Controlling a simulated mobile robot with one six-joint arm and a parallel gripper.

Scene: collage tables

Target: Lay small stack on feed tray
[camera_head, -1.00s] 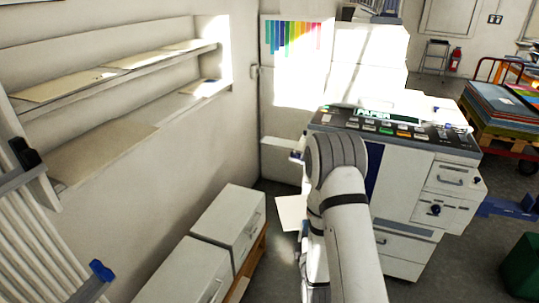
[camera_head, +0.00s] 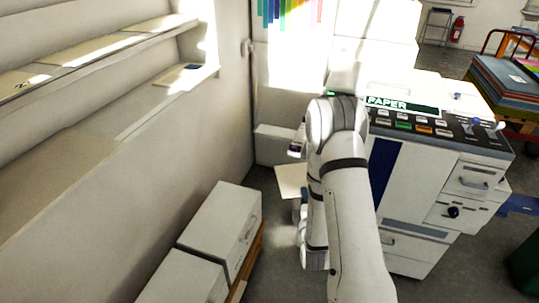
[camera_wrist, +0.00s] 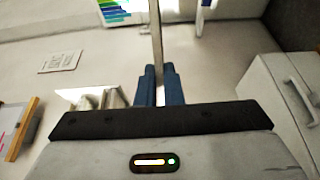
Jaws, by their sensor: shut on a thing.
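In the wrist view, the two dark blue fingers of my gripper (camera_wrist: 164,85) are shut on a thin, pale stack (camera_wrist: 157,35), seen edge-on and standing upright from the fingertips. Its far end runs out of the top of the view. In the head view, my arm hides most of the gripper and the stack. A pale flat panel (camera_head: 290,181), possibly the feed tray, sticks out low at the left side of the white copier (camera_head: 408,190). My arm stands in front of the copier and partly covers the panel's right edge.
White cabinets (camera_head: 224,225) stand on a wooden base along the left wall, below shelves (camera_head: 120,55) with sheets. A pallet of coloured boards (camera_head: 505,90) is at the right. Grey floor is free between the cabinets and the copier.

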